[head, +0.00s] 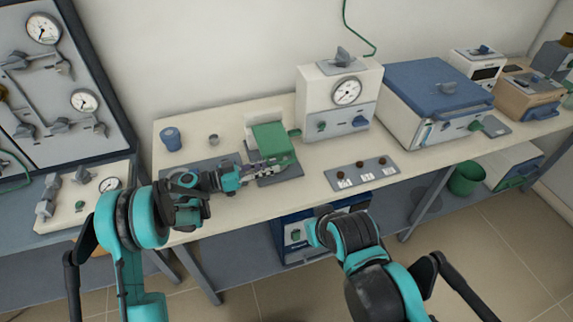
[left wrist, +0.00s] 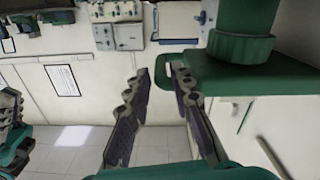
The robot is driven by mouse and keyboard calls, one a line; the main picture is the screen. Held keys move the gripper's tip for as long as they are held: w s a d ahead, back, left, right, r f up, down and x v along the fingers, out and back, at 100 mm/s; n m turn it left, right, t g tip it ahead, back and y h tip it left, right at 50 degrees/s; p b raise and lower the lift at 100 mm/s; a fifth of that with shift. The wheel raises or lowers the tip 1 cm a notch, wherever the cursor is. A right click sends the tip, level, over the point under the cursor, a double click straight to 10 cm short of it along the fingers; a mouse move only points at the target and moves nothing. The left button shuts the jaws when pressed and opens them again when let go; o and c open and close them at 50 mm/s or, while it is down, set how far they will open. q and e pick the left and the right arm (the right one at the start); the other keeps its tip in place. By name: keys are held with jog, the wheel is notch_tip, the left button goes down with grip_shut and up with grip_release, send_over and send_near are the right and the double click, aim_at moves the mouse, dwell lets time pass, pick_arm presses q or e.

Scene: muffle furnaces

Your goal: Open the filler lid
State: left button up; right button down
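A device with a green top (head: 270,140) stands on the bench, with a pale body behind it and a green handle (head: 295,132) on its right side. No part is marked as the filler lid. My left gripper (head: 268,168) is at the device's front edge. In the left wrist view its fingers (left wrist: 160,70) are apart, and a green loop handle (left wrist: 163,66) shows between and behind the tips. I cannot tell whether they touch it. A green cylinder and slab (left wrist: 240,48) fill the upper right. My right arm shows, but its gripper does not.
Right of the device stand a gauge box (head: 318,90), a small panel with several knobs (head: 361,172) and a blue-lidded furnace (head: 435,88). A blue cup (head: 170,139) and a small grey cup (head: 213,140) stand to the left. The bench front is mostly clear.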

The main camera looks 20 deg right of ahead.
aim_at(287, 161)
pick_arm(q)
jog(key=d+b, duration=0.1)
jog(key=d, duration=0.5)
jog(key=shift+w, duration=0.1)
grip_shut()
